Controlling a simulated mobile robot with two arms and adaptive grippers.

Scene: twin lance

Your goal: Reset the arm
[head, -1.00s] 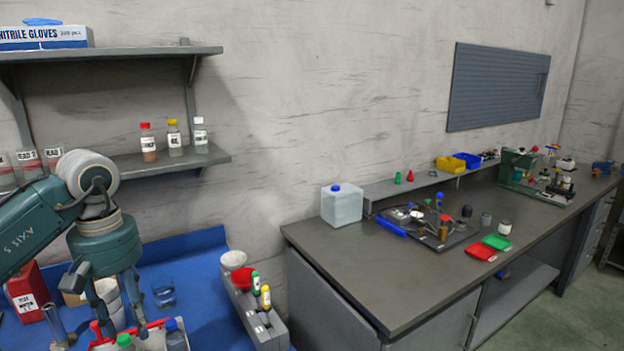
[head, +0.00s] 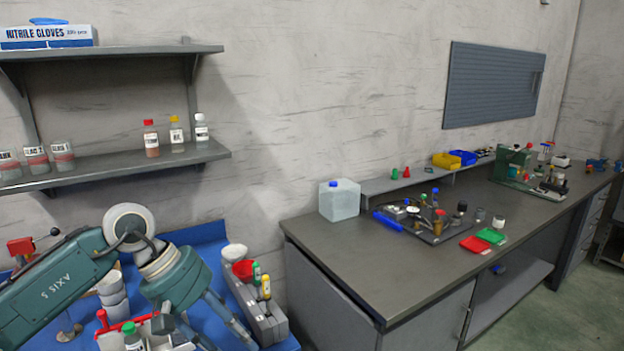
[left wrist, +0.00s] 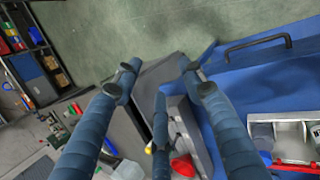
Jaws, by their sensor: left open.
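My left arm (head: 60,285) comes in from the left in the head view, low over the blue bench. Its gripper (head: 222,330) slants down and to the right, between a red-handled tray and a grey rack. In the left wrist view the gripper (left wrist: 160,75) shows its blue-grey fingers spread wide apart. Nothing is between them; the floor and a bench edge show beyond. My right gripper is in neither view.
The red-handled tray (head: 106,340) holds a green-capped bottle (head: 133,337). The grey rack (head: 262,322) with capped tubes stands close to the gripper. White stacked cups (head: 112,297) stand behind the arm. A shelf (head: 120,165) hangs above; a grey workbench (head: 380,265) extends right.

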